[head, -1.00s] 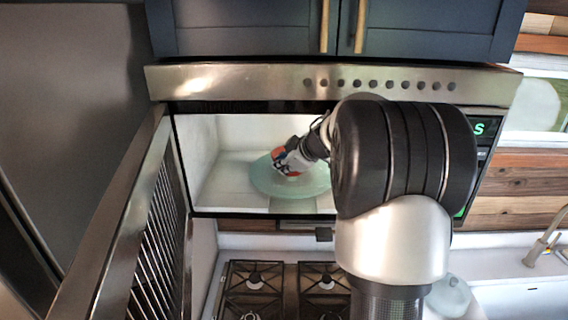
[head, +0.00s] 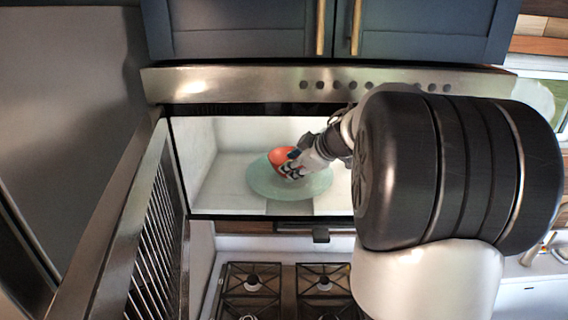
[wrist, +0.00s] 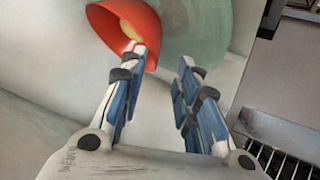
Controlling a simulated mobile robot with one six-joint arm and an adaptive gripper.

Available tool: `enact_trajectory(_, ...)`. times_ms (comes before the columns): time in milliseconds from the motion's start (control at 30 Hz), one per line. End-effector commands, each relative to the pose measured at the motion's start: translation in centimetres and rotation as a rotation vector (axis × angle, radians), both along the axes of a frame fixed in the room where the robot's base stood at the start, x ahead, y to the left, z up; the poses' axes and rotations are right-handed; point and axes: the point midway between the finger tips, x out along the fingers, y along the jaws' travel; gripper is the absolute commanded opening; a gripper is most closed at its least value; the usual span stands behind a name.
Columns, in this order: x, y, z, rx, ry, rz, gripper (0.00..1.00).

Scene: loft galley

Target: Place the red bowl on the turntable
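The red bowl (head: 279,156) rests at the back left of the pale green glass turntable (head: 262,188) inside the open microwave. In the wrist view the bowl (wrist: 100,22) is at the top left, with something yellowish inside, and overlaps the edge of the turntable (wrist: 205,45). My gripper (head: 292,168) reaches into the microwave from the right. In the wrist view my gripper (wrist: 164,65) is open, with an empty gap between its blue fingers. The left fingertip overlaps the bowl's near rim; I cannot tell whether it touches.
The microwave door (head: 150,220) hangs open at left, and its slatted grille also shows in the wrist view (wrist: 285,140). The stove (head: 255,285) lies below, with dark cabinets (head: 240,28) above. The left part of the cavity floor (head: 222,190) is clear.

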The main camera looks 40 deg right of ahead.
Motion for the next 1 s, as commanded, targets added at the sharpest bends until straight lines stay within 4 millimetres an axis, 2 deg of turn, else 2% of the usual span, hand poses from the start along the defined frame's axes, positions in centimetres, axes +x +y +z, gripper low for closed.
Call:
enact_trajectory(33, -1.4, 0.0, -0.2, 0.001, 0.000, -0.004, 0.30)
enact_trajectory(200, -5.3, 0.1, -0.2, 0.000, -0.001, -0.004, 0.30)
enact_trajectory(400, -8.4, 0.3, -0.2, 0.000, -0.001, -0.001, 0.30)
enact_trajectory(600, -9.4, 0.4, -0.2, 0.001, 0.000, 0.001, 0.30)
enact_trajectory(1000, -9.4, 0.4, -0.2, 0.001, 0.000, 0.001, 0.30)
